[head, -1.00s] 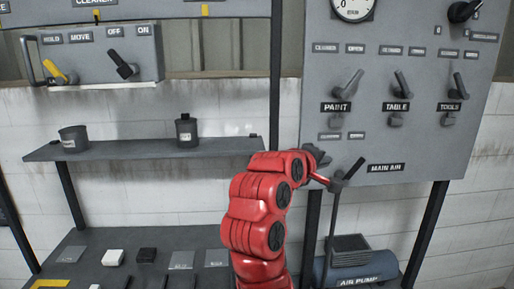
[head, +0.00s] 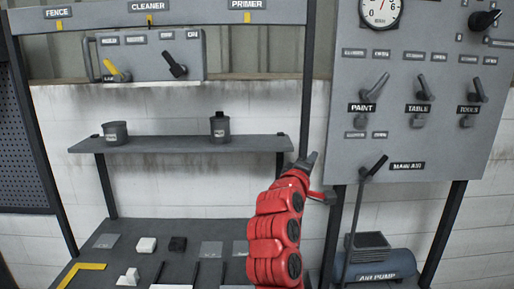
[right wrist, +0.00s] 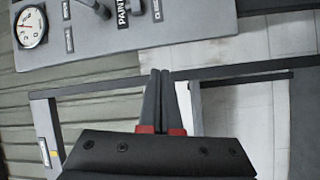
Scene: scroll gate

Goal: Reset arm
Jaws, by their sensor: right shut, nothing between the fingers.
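My right arm is red and rises from the bottom of the head view. Its dark gripper (head: 311,160) is shut and empty, in front of the gap between the shelf and the grey valve panel. In the right wrist view the two gripper fingers (right wrist: 159,75) lie together with nothing between them. The black main air lever (head: 374,166) stands at the panel's lower edge, to the right of my right gripper and apart from it. My left gripper is not in view.
The valve panel (head: 440,80) has PAINT, TABLE and TOOLS handles and a round gauge (head: 380,12). A shelf (head: 180,144) holds two dark containers. A bench (head: 205,236) with small blocks and plates is below it. A blue air pump (head: 375,263) stands at lower right.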

